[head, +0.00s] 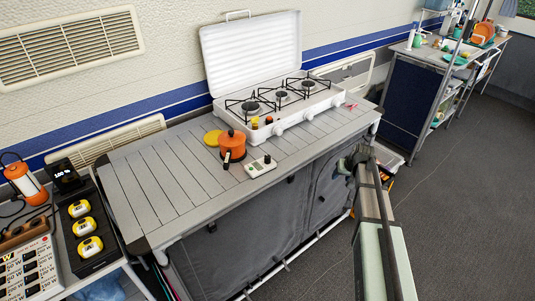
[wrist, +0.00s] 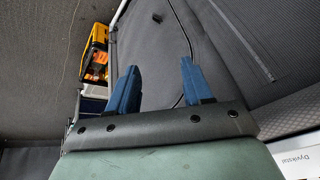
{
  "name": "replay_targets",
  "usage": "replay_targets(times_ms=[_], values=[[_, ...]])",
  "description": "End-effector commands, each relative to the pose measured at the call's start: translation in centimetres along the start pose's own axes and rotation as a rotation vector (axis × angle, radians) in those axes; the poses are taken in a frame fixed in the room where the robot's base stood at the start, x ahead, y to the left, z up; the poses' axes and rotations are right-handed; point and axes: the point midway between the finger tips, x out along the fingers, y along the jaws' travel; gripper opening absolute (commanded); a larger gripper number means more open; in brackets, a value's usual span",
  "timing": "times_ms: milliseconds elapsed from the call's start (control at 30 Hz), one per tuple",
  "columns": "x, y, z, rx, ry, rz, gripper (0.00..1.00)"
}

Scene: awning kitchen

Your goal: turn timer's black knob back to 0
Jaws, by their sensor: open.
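A small white timer (head: 260,167) lies on the grey slatted table (head: 165,185), near its front edge and right of the orange pot. Its black knob (head: 267,158) shows at the upper right end of the timer; its setting is too small to read. My gripper (head: 350,160) is off the table's front right corner, apart from the timer. In the wrist view its two blue fingers (wrist: 159,68) are apart with nothing between them. The wrist view shows grey fabric beyond the fingers, and the timer is not in it.
An orange pot (head: 232,145) with a black handle stands left of the timer. A white stove (head: 275,100) with its lid up stands behind, with small orange and yellow items in front. The table's left half is clear.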

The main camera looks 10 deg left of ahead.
Motion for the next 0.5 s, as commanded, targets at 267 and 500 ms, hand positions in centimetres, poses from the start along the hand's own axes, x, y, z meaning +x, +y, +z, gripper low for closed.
replay_targets(times_ms=[267,500], values=[[-8.1,-0.5,-10.8,-0.027,0.162,-0.008,0.50],[-16.0,-1.6,-18.4,-0.046,0.288,-0.017,0.50]])
